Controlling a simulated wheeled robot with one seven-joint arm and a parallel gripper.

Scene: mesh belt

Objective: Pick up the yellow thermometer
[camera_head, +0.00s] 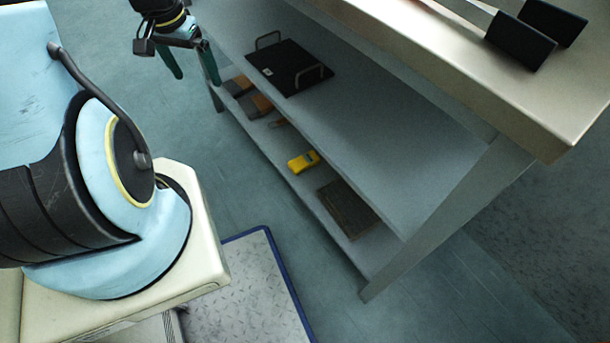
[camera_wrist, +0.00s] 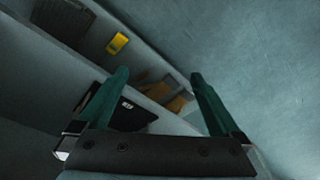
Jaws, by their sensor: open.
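The yellow thermometer (camera_head: 303,162) lies on the lower shelf of the grey shelving unit, between a dark ribbed block and some brown-orange items. It also shows small in the wrist view (camera_wrist: 117,43), up and left of my fingers. My gripper (camera_head: 196,77) is open and empty, with two green fingers pointing down. It hangs above the floor off the shelf's far-left end, apart from the thermometer. In the wrist view my gripper's fingertips (camera_wrist: 158,76) are spread wide with nothing between them touching either one.
A black tray with handles (camera_head: 291,68) sits on the middle shelf. Brown-orange items (camera_head: 248,97) and a dark ribbed block (camera_head: 348,208) lie on the lower shelf. The metal tabletop (camera_head: 450,60) overhangs above. Open floor (camera_head: 240,190) runs before the unit, with a blue-edged plate (camera_head: 250,275).

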